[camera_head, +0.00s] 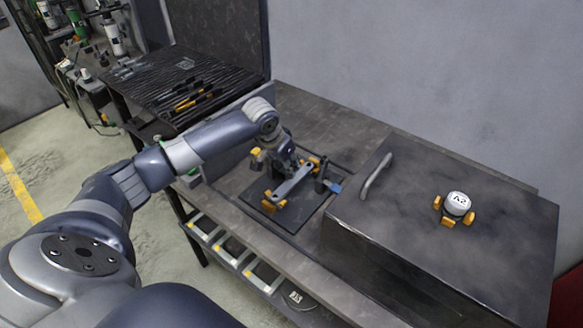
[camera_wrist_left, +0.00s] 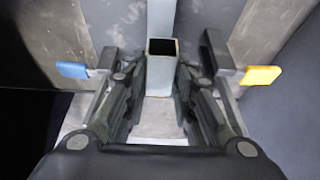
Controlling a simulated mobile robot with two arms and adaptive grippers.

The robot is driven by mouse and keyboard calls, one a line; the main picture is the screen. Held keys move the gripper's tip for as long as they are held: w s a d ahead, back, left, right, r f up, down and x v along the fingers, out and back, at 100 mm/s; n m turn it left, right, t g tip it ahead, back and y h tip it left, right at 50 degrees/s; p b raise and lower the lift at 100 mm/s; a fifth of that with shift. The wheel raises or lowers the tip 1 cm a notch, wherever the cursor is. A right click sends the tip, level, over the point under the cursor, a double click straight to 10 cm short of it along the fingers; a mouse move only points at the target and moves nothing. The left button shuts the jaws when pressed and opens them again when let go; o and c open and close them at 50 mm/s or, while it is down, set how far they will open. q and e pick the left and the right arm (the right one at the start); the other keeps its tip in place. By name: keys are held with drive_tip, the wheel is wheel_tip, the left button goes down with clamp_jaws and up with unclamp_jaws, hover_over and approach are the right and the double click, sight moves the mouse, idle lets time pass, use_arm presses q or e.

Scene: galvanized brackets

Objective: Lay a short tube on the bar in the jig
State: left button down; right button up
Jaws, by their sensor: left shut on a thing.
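My left gripper (camera_head: 289,171) is over the jig (camera_head: 263,198), a dark plate with orange-tipped clamps on the bench. A light grey bar (camera_head: 292,187) lies slantwise in the jig. In the left wrist view, my gripper's two fingers (camera_wrist_left: 164,95) are shut on a square grey tube (camera_wrist_left: 161,76), with its dark hollow end showing between them. The fingers hide part of its sides. A blue clamp tip (camera_wrist_left: 72,70) shows left of the fingers and a yellow one (camera_wrist_left: 261,75) right. Whether the tube touches the bar is not clear. My right gripper is not in view.
A large dark box (camera_head: 420,235) with a curved handle (camera_head: 376,176) stands right of the jig. A white round thing with orange parts (camera_head: 457,205) is on it. A black ribbed rack (camera_head: 165,80) holding tools is at the back left.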

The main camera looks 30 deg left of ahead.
use_arm(q)
drive_tip(key=shift+w+d+f, duration=0.1)
drive_tip(key=shift+w+d, duration=0.1)
drive_tip(key=shift+w, duration=0.6)
drive_tip(key=shift+w+f, duration=0.1)
wheel_tip(320, 180, down, 3)
drive_tip(key=shift+f+p, duration=0.15)
drive_tip(key=shift+p, duration=0.7)
drive_tip(key=c, duration=1.3)
unclamp_jaws()
drive_tip(key=shift+f, duration=0.15)
drive_tip(key=b+v, duration=0.2)
drive_tip(key=v, duration=1)
